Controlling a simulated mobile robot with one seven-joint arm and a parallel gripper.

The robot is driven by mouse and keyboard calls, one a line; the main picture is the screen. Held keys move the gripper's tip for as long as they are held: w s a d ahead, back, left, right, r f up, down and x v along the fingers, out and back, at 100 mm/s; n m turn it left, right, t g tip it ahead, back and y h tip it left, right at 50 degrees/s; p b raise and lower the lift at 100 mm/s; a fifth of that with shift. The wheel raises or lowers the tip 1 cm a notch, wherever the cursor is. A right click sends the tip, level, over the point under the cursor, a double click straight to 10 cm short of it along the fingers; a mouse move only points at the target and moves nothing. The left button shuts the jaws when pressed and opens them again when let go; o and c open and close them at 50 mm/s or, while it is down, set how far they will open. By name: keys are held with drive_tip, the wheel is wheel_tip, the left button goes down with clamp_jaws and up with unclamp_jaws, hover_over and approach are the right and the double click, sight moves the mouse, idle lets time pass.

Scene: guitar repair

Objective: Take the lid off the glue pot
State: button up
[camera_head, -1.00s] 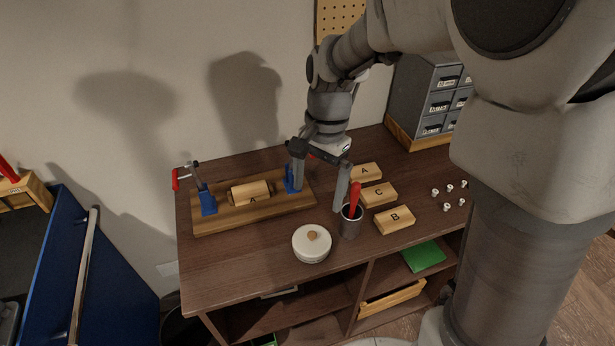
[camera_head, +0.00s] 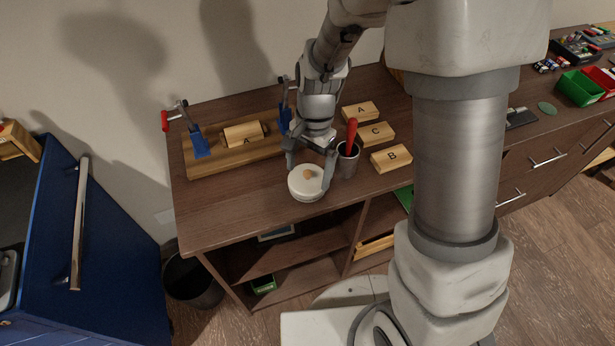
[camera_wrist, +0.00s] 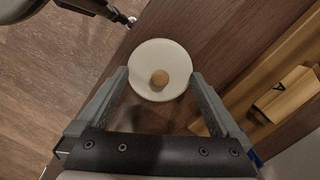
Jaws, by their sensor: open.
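The glue pot (camera_head: 307,188) is a round cream pot standing upright near the front edge of the workbench. Its lid (camera_wrist: 147,57) is on it, with a round wooden knob (camera_head: 308,174) on top. My gripper (camera_head: 309,176) is open over the pot, one finger on each side in the head view. In the wrist view, my gripper (camera_wrist: 160,85) has its two fingers spread, with the knob (camera_wrist: 160,78) between their tips. Nothing is held. I cannot tell whether the fingers touch the lid.
A metal cup (camera_head: 348,164) with a red-handled tool stands close to the right of the pot. Wooden blocks marked A (camera_head: 360,111), C (camera_head: 376,134) and B (camera_head: 391,158) lie further right. A clamping board (camera_head: 232,159) with blue clamps lies left. The bench front-left is clear.

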drive_tip(key=shift+s, duration=0.1)
drive_tip(key=c, duration=1.4)
drive_tip(key=shift+c, duration=0.4)
drive_tip(key=shift+s+f, duration=0.1)
